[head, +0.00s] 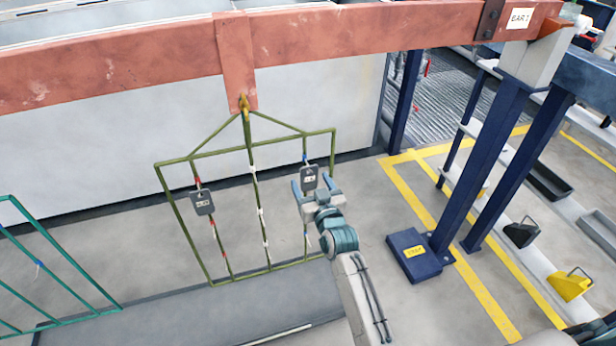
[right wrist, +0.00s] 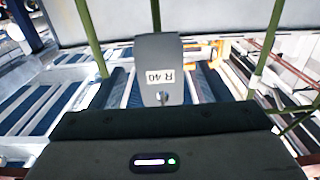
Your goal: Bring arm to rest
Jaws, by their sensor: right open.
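My right arm reaches up from the bottom of the head view, and its gripper (head: 312,187) is open at the right side of an olive-green hanging rack (head: 207,151). A dark grey tag (head: 309,177) hangs on the rack at the gripper's fingers. In the right wrist view the tag (right wrist: 158,55) shows a label that reads R 40, just ahead of the gripper. I cannot tell whether the fingers touch it. A second dark tag (head: 203,202) hangs on the rack's left part. My left gripper is not in view.
The rack hangs by a hook from a rusty red beam (head: 350,30). At the right are a dark blue post (head: 482,160) with a blue base (head: 420,256), yellow floor lines, and a yellow scoop (head: 570,286).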

